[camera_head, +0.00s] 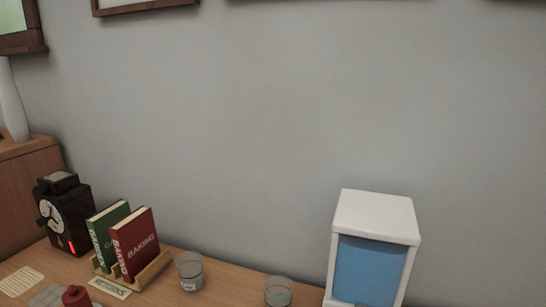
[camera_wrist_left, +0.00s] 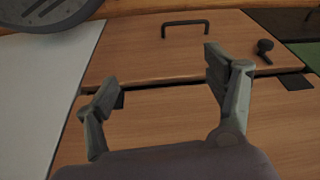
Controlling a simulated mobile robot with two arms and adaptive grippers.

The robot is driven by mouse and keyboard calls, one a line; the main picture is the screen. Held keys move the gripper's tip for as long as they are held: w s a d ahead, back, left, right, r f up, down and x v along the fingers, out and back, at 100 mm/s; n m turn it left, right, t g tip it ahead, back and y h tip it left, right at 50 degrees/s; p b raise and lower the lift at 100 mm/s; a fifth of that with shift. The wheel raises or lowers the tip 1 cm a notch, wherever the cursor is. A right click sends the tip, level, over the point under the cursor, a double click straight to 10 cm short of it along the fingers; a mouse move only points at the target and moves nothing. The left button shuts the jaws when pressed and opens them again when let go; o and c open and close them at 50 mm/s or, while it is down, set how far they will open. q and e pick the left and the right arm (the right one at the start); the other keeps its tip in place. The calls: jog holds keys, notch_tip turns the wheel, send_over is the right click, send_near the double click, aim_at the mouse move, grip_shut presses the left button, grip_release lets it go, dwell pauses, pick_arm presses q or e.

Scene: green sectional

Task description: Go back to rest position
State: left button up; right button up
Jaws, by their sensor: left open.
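My left gripper (camera_wrist_left: 155,85) shows in the left wrist view with its two fingers spread wide and nothing between them. Beyond the fingers is a light wooden panel (camera_wrist_left: 150,50) with a dark bar handle (camera_wrist_left: 185,29). I cannot tell whether the fingers touch any surface. Neither gripper shows in the head view, and my right gripper is in no view.
In the head view a wooden surface (camera_head: 215,285) holds a dark clock device (camera_head: 65,215), a green book (camera_head: 104,228) and red book (camera_head: 136,245) in a wooden holder, two glasses (camera_head: 190,271) (camera_head: 278,291), and a white-and-blue dispenser (camera_head: 370,250). A grey wall (camera_head: 250,120) stands behind.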

pick_arm(q)
jog(key=s+a+f+g+p, duration=0.1)
jog(key=s+a+f, duration=0.2)
jog(key=s+f, duration=1.6)
notch_tip(320, 180, down, 3)
jog(key=shift+s+a+g+p, duration=0.15)
jog(key=shift+g+p, duration=0.15)
jog(key=shift+g, duration=0.1)
